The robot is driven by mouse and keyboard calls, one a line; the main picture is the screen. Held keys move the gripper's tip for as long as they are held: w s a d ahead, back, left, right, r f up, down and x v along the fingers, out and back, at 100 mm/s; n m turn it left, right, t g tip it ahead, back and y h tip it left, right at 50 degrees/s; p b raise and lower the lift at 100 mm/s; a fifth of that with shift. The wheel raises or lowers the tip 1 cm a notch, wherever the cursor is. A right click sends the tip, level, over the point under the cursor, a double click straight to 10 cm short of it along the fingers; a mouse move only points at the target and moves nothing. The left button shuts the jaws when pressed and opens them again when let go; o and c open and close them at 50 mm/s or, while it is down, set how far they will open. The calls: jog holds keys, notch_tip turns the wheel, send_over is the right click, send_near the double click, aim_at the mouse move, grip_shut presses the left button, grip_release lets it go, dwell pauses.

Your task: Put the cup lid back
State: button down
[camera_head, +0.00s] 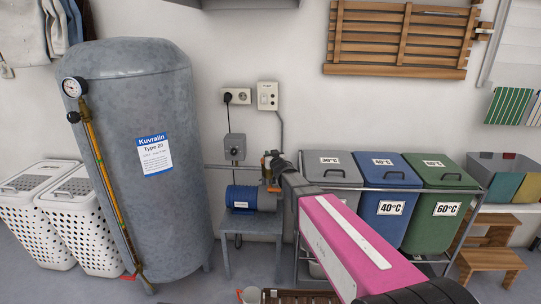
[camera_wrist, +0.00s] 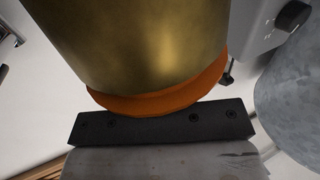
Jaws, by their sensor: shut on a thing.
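My gripper (camera_head: 270,168) is at the far end of my pink arm, in front of the wall and just above the blue motor. It is shut on a brass-coloured round piece with an orange rim, which looks like the cup lid. In the wrist view this brass piece (camera_wrist: 140,45) fills the upper middle, its orange rim (camera_wrist: 165,98) against the dark finger bar (camera_wrist: 160,127). In the head view the held piece is small and partly hidden by my gripper. An open cup is not clearly visible near it.
The blue motor (camera_head: 250,197) sits on a grey stand (camera_head: 252,223). A large grey tank (camera_head: 150,100) with a gauge stands to the left. Blue (camera_head: 385,205) and green (camera_head: 438,205) bins stand at right.

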jog(key=c, duration=1)
grip_release()
jog(key=shift+r, duration=0.1)
jog(key=shift+r, duration=0.5)
jog(key=v, duration=1.2)
